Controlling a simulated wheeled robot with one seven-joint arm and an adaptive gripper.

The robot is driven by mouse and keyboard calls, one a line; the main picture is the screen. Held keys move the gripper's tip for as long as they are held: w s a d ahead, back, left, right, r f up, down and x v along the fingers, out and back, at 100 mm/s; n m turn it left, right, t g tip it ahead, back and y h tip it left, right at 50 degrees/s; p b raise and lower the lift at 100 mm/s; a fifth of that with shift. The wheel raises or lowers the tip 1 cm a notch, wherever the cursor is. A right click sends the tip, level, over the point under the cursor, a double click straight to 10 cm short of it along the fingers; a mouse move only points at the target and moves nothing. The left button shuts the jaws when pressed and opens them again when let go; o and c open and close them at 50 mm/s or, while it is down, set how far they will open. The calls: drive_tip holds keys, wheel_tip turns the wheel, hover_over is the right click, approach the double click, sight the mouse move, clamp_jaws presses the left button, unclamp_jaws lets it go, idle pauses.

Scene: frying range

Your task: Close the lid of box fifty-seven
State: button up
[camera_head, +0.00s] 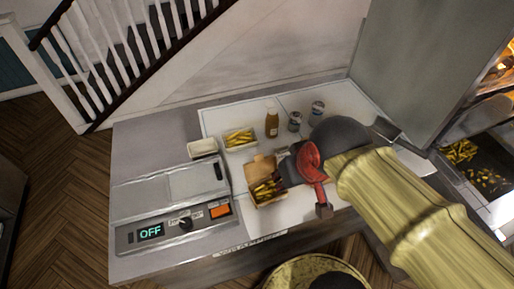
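A small brown cardboard box (256,172) with fries in it stands on the white board in the middle. Its lid appears to be raised at the back; no number on it is readable. My gripper (287,168) is the dark shape at the box's right side, close against it or touching; I cannot tell which. Its fingers are small and partly hidden by red and grey parts, so its opening does not show. My yellow arm reaches in from the lower right.
An open tray of fries (239,138) and an empty pale tray (202,147) stand behind the box. A brown bottle (271,122) and two small jars (295,121) stand farther back. An appliance reading OFF (172,231) fills the left.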

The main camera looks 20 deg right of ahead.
drive_tip(key=w+g+p, duration=0.1)
drive_tip(key=w+p, duration=0.1)
drive_tip(key=w, duration=0.2)
drive_tip(key=w+g+p, duration=0.2)
drive_tip(key=w, duration=0.2)
drive_tip(key=w+f+g+p, duration=0.1)
drive_tip(key=w+p, duration=0.2)
drive_tip(key=w, duration=0.1)
drive_tip(key=shift+w+a+f, duration=0.1)
drive_tip(key=shift+a, duration=0.05)
clamp_jaws()
drive_tip(key=w+f+g+p, duration=0.35)
drive_tip(key=w+f, duration=0.35)
drive_tip(key=w, duration=0.5)
drive_tip(key=t, duration=0.1)
approach(260, 166)
drive_tip(key=shift+n, duration=0.4)
drive_tip(key=shift+w+a+f+p, duration=0.1)
drive_tip(key=shift+w+f+p, duration=0.1)
drive_tip(key=shift+w+f, duration=0.6)
drive_tip(key=shift+w+a+f+p, duration=0.15)
drive_tip(key=shift+w+f, duration=0.4)
drive_tip(key=shift+f, duration=0.35)
